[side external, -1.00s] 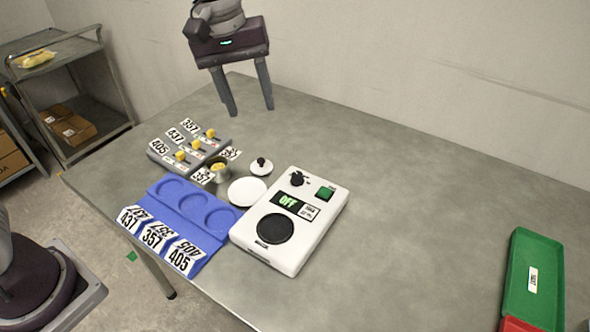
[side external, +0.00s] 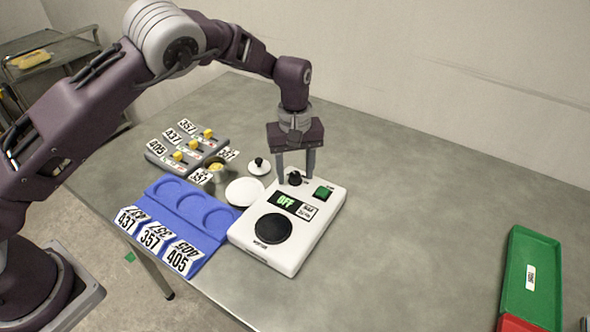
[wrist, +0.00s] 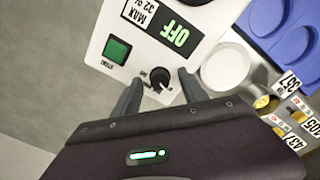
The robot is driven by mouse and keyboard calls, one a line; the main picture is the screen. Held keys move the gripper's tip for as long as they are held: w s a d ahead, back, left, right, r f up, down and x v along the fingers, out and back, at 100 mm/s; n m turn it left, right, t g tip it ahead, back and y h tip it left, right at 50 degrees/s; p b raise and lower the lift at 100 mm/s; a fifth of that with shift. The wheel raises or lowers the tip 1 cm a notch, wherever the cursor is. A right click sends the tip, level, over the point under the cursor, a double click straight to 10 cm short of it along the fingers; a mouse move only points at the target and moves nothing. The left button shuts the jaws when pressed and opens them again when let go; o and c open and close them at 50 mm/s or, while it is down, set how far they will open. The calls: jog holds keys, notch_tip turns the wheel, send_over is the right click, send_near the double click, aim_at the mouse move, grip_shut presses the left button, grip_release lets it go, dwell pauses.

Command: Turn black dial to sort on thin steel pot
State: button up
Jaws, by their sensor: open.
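The black dial (side external: 295,178) is on top of the white control box (side external: 318,222), near its back edge; it also shows in the wrist view (wrist: 160,77). Small marks stand around it, too small to read surely. The box's display (side external: 287,201) reads OFF in green. My gripper (side external: 295,181) points down with its fingers open, one on each side of the dial; I cannot tell if they touch it. The thin steel pot (side external: 216,175), with something yellow inside, stands left of the box, beside number tags.
The box carries a green button (side external: 323,193) and a black round plate (side external: 273,228). A white disc (side external: 244,191), a black-knobbed lid (side external: 259,166), a blue three-recess tray (side external: 222,218) and a grey block with yellow knobs (side external: 160,157) are left. A green tray (side external: 517,285) lies far right; table between is clear.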

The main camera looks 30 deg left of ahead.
grip_shut()
jog(key=shift+m, duration=0.3)
jog(key=m, duration=0.3)
jog(key=shift+m, duration=2.5)
grip_release()
